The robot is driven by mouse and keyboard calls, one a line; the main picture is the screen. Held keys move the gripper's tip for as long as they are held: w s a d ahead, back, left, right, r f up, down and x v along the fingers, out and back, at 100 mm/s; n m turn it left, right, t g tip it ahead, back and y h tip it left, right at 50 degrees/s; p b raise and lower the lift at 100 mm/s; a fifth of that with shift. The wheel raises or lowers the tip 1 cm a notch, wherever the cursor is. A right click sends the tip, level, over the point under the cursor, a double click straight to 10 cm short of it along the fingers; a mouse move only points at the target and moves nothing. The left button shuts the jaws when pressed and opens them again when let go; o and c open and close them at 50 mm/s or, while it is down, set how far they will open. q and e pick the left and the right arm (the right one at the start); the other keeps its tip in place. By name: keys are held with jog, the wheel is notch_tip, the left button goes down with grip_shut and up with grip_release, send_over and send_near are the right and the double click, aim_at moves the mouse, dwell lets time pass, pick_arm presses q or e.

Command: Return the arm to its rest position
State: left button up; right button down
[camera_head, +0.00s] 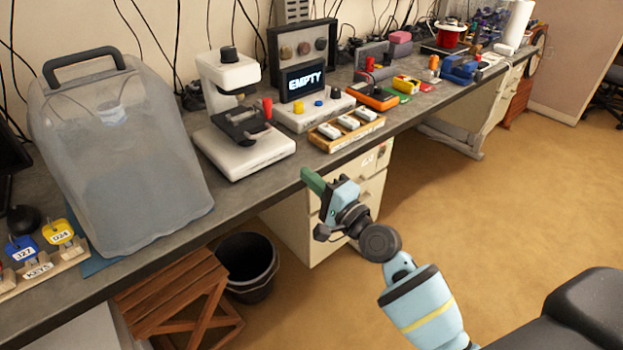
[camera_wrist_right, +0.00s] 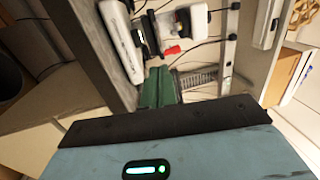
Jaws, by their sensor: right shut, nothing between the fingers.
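My right arm comes in from the lower right in the head view. My right gripper (camera_head: 312,204) hangs in the air just off the front edge of the workbench, in front of the drawer cabinet. Its green fingers are shut with nothing between them. The fingers also show in the right wrist view (camera_wrist_right: 159,88), closed together and pointing toward the bench. My left gripper is in neither view.
The floor (camera_head: 520,200) on the right is open.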

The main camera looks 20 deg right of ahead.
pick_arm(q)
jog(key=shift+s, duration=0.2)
